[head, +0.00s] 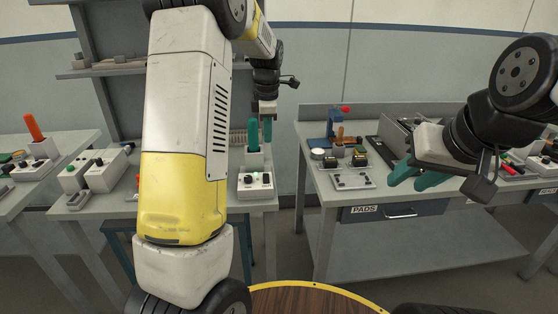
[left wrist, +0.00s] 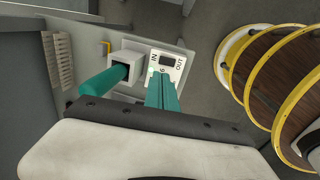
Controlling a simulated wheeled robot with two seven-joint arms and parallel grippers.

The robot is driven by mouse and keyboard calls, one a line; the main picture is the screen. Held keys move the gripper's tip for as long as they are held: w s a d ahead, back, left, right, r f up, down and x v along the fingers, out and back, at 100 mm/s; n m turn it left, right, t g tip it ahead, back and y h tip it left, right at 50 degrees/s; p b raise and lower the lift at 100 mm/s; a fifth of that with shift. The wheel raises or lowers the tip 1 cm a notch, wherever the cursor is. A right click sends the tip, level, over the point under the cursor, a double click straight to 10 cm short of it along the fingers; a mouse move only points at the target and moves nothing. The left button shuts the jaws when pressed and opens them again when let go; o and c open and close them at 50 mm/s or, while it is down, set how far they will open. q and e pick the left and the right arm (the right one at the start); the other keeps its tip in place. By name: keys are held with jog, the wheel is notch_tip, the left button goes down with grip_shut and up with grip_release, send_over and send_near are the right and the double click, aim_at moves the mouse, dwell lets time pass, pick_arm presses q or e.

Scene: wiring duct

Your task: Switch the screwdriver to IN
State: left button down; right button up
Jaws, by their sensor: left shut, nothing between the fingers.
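A teal screwdriver (head: 253,135) stands handle up in a grey square holder (head: 254,158); the handle (left wrist: 98,86) and holder (left wrist: 125,63) also show in the left wrist view. A white panel (left wrist: 183,74) beside the holder carries a dark switch (left wrist: 166,60) between the marks IN and OUT. I cannot tell which way the switch is set. My left gripper (head: 267,140) is shut and empty, right of the handle. In the left wrist view its fingertips (left wrist: 160,74) overlap the panel's lower edge; contact cannot be told. My right gripper (head: 408,183) is open and empty.
An orange-handled tool (head: 33,127) stands on the left bench. The right bench (head: 345,198) holds several small devices. A round wooden top (head: 300,300) lies near me.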

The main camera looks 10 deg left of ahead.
aim_at(268, 174)
pick_arm(q)
jog(key=shift+f, duration=0.1)
jog(key=f, duration=0.4)
jog(key=w+f, duration=0.1)
jog(key=f, duration=0.4)
jog(key=w+f, duration=0.1)
jog(key=f, duration=0.3)
jog(key=shift+a+f, duration=0.3)
jog(key=shift+f, duration=0.05)
jog(key=shift+w+f+g, duration=0.2)
jog(key=shift+f+g, duration=0.05)
jog(key=shift+g, duration=0.15)
jog(key=shift+s, duration=0.1)
jog(key=shift+s+d+r, duration=0.15)
jog(key=shift+s+r, duration=0.1)
jog(key=shift+s, duration=0.45)
